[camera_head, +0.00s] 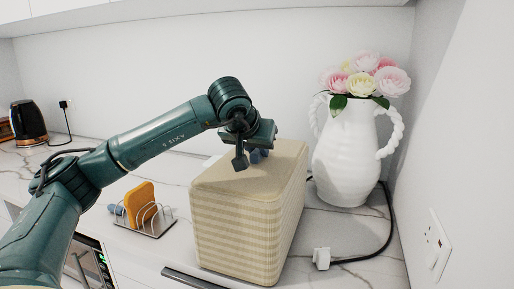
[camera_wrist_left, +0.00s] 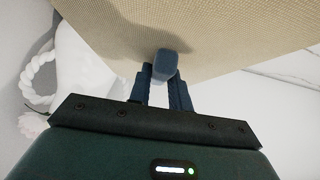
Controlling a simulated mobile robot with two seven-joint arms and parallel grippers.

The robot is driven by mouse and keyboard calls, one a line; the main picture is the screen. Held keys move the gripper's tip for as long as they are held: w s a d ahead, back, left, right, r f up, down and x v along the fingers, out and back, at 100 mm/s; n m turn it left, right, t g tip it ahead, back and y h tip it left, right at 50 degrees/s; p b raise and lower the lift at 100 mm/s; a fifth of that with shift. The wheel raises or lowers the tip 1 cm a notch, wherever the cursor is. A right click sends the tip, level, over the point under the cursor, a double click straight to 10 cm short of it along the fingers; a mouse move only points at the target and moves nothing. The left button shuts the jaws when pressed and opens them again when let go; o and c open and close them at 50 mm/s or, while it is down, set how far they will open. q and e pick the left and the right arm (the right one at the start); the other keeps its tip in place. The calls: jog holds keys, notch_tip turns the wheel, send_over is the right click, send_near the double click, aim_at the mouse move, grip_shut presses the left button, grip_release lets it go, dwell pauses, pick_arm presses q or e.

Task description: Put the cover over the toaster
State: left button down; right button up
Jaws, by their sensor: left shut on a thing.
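The cover (camera_head: 236,222) is a beige, woven, box-shaped piece with rounded edges. It stands upright on the marble counter in the middle of the head view. Its top (camera_wrist_left: 200,25) fills the upper part of the left wrist view. My left gripper (camera_head: 250,158) is above the cover's top and shut on a blue knob (camera_wrist_left: 165,64) there. No toaster shows; whether one is inside the cover cannot be seen. My right gripper is in neither view.
A white vase (camera_head: 345,150) with flowers stands close to the right of the cover. A toast rack (camera_head: 150,222) with toast is to its left. A white plug (camera_head: 321,258) with a black cord lies at the front right. A black kettle (camera_head: 28,122) stands far left.

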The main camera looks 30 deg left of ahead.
pick_arm(q)
jog(key=c, duration=1.2)
grip_release()
jog(key=shift+s, duration=0.1)
jog(key=v, duration=1.3)
jog(key=shift+r, duration=0.1)
